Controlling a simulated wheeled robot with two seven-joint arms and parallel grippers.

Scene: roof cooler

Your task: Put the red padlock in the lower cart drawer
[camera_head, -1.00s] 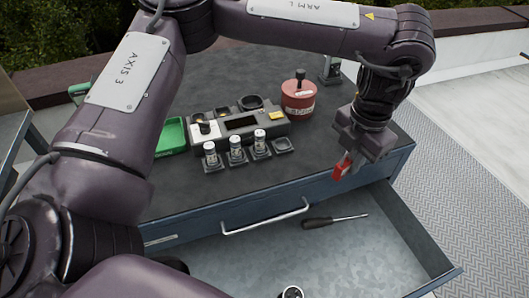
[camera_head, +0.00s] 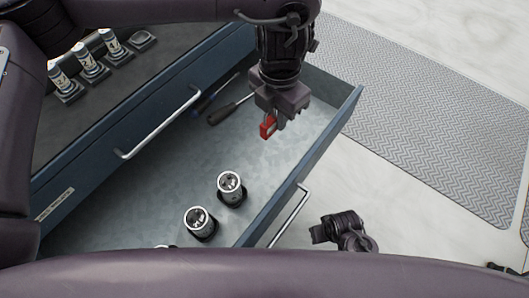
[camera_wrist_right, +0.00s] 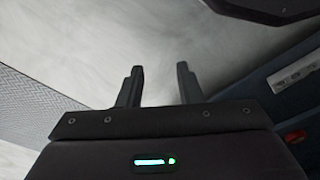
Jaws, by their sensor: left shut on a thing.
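The red padlock (camera_head: 267,127) is held in my left gripper (camera_head: 273,115), whose fingers are shut on it. The gripper points down over the open lower cart drawer (camera_head: 165,185), near its far right end. The padlock appears to hang above the drawer's grey floor; the exact gap is hard to tell. My right gripper (camera_wrist_right: 160,85) is open and empty in the right wrist view, over pale floor. A dark part of my right arm shows outside the drawer at the lower right of the head view.
The upper drawer (camera_head: 155,125) is shut. Bare drawer floor lies in the middle. Small labelled bottles (camera_head: 88,60) stand on the cart top.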

